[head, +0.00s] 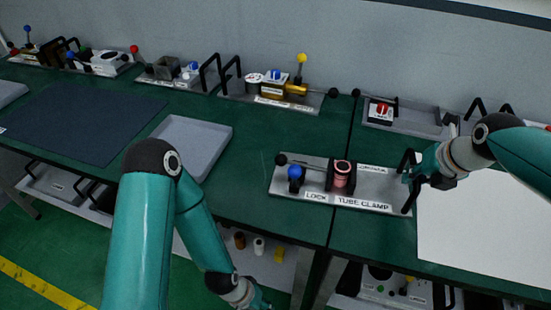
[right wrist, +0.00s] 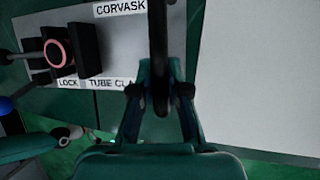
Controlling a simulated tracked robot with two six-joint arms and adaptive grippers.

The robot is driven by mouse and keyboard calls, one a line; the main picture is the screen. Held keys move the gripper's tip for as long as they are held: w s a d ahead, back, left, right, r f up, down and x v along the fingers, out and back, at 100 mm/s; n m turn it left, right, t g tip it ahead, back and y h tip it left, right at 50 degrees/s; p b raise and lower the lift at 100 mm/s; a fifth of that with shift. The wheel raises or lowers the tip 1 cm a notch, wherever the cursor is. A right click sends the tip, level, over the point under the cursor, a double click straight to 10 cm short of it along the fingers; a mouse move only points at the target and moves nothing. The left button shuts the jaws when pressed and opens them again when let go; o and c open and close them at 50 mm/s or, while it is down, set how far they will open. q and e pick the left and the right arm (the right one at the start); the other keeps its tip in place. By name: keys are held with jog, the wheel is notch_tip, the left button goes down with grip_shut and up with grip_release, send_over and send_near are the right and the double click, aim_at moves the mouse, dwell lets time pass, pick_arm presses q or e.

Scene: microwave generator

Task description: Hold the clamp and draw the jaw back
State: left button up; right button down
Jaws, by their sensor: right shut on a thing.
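The tube clamp (head: 375,205) is a grey plate labelled "TUBE CLAMP" and "LOCK" on the green bench. A pink ring-shaped tube (head: 342,174) sits between its black jaw blocks; it also shows in the right wrist view (right wrist: 56,54). A blue knob (head: 295,172) and a black-ball lever (head: 281,160) are at its left. My right gripper (head: 409,172) is shut on the black handle (right wrist: 158,40) at the plate's right end. My left gripper (head: 256,300) is low at the front, below the bench top, partly cut off; its fingers are unclear.
A white sheet (head: 485,225) lies right of the clamp. A grey tray (head: 205,140) and a dark mat (head: 85,120) lie to the left. Several fixtures with handles line the back, including one with a yellow knob (head: 301,58). Bare green bench lies left of the clamp.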

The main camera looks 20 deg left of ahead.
jog(key=c, duration=1.5)
grip_release()
jog(key=shift+r, duration=0.15)
jog(key=o, duration=0.4)
jog(key=shift+f, duration=0.2)
